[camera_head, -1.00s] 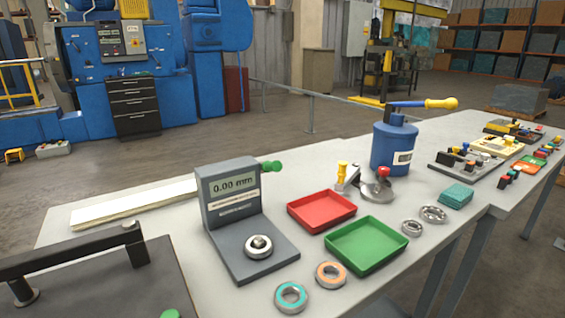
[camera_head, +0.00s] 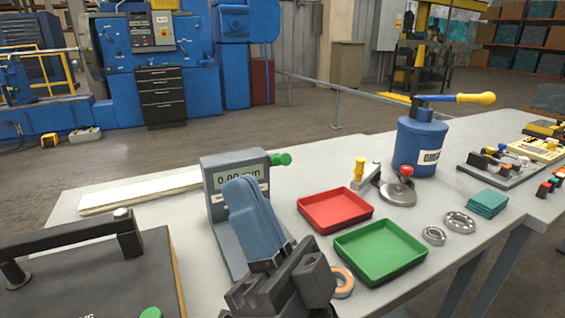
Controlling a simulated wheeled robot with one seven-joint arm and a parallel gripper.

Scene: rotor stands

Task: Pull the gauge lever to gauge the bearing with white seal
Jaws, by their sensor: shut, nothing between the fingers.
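The grey gauge (camera_head: 210,172) stands on the bench with its display partly covered by my arm. Its lever ends in a green knob (camera_head: 281,159) at the upper right of the housing, and that knob is clear of my gripper. The bearing on the gauge's base is hidden behind my arm. My gripper (camera_head: 285,278) shows as dark blocks at the bottom middle, in front of the gauge base. It is shut and empty, apart from the knob. A bearing with an orange seal (camera_head: 343,281) is partly hidden beside it.
A red tray (camera_head: 336,227) and a green tray (camera_head: 424,270) lie right of the gauge, both empty. Two metal bearings (camera_head: 459,222) lie beyond. A dark case with a handle (camera_head: 85,275) fills the left front.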

